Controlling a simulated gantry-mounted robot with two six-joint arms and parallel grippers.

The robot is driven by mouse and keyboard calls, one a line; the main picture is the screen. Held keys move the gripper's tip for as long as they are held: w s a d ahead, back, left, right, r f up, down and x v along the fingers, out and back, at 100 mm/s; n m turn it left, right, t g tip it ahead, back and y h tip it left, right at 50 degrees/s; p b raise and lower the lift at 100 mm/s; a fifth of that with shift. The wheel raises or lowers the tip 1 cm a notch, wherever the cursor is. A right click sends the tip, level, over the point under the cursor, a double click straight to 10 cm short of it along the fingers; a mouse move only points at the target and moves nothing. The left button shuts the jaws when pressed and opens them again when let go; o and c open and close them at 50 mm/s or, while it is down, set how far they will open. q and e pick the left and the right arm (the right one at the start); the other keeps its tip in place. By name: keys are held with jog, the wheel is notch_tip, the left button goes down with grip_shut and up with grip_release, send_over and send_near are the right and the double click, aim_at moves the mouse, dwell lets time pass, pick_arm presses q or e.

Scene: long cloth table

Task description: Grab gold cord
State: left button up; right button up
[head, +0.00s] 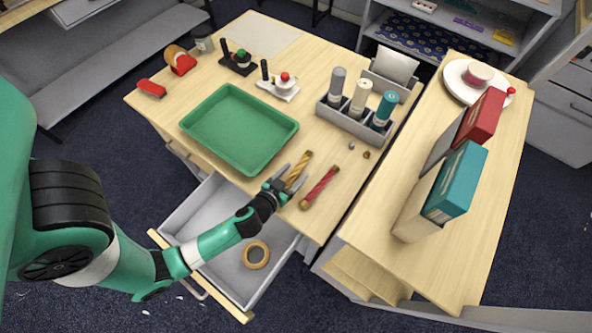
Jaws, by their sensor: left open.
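The gold cord (301,166) is a short twisted bundle lying on the wooden table, to the right of the green tray. My left gripper (285,182) is open at the near end of the gold cord, with its fingers close to the cord. I cannot tell whether the fingers touch it. A red cord (320,187) with gold ends lies just right of the gold cord, apart from it. My right gripper is not in view.
A green tray (207,150) sits left of the cords. Below my left arm an open drawer (226,262) holds a tape roll (256,254). A grey bottle rack (341,123) stands behind, and boxes (455,183) stand on the right table.

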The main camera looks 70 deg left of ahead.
pick_arm(q)
grip_shut()
dwell(0.3)
